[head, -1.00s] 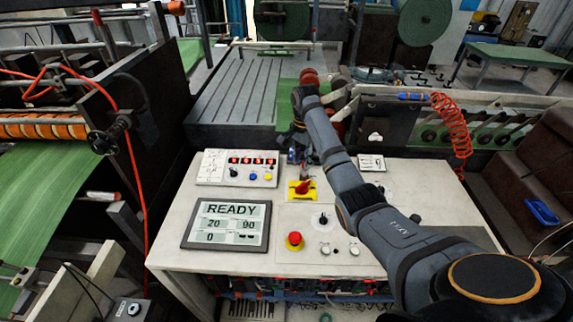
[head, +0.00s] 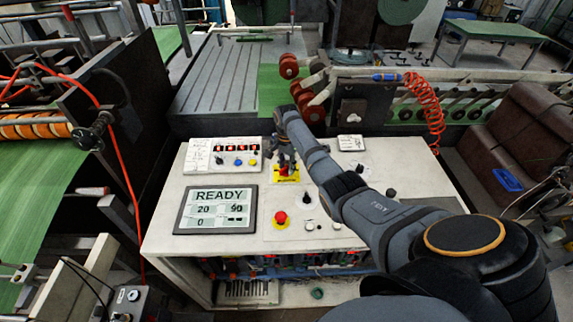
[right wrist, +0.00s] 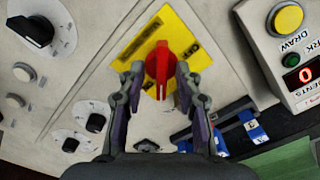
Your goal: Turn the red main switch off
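The red main switch (right wrist: 158,65) is a red rotary knob on a yellow plate (right wrist: 186,22) set in the white control panel. Its handle runs roughly up and down in the right wrist view. In the head view the switch (head: 285,171) is partly covered by my right gripper (head: 284,158), which points down at it. In the right wrist view my right gripper (right wrist: 160,82) is open, with one finger on each side of the knob. A small gap seems to show on both sides. My left gripper is not in view.
A red mushroom button (head: 280,218) and a black selector knob (head: 307,197) stand near the switch. A READY display (head: 216,209) lies to the left, with a box of buttons (head: 223,155) behind it. Red rollers (head: 303,95) and a coiled red hose (head: 425,105) are beyond the panel.

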